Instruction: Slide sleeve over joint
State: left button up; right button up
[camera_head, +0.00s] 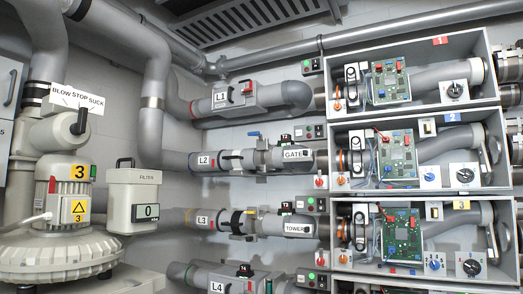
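Neither of my grippers is in view. The pipe lines run left to right in the middle. The L1 line (222,97) is at the top, with the L2 line (206,160) and the L3 line (203,220) below it. A dark sleeve-like band (237,221) sits around the L3 pipe, left of the TOWER label (297,228). A similar fitting (261,157) sits on the L2 line, left of the GATE label (297,154). I cannot tell which band is the sleeve or whether any joint is uncovered.
A blower (64,195) marked 3 stands at the left, beside a filter box (133,200). Open grey boxes with circuit boards (390,82) and dials are stacked at the right. The L4 line (217,287) runs along the bottom edge. Pipes crowd the wall.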

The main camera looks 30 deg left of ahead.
aim_at(263, 161)
jog(key=i+u, duration=0.2)
jog(key=u, duration=0.2)
jog(key=i+u, duration=0.2)
jog(key=u, duration=0.15)
jog(key=i+l+u, duration=0.2)
jog(key=u, duration=0.2)
jog(key=i+l+u, duration=0.15)
jog(key=u, duration=0.25)
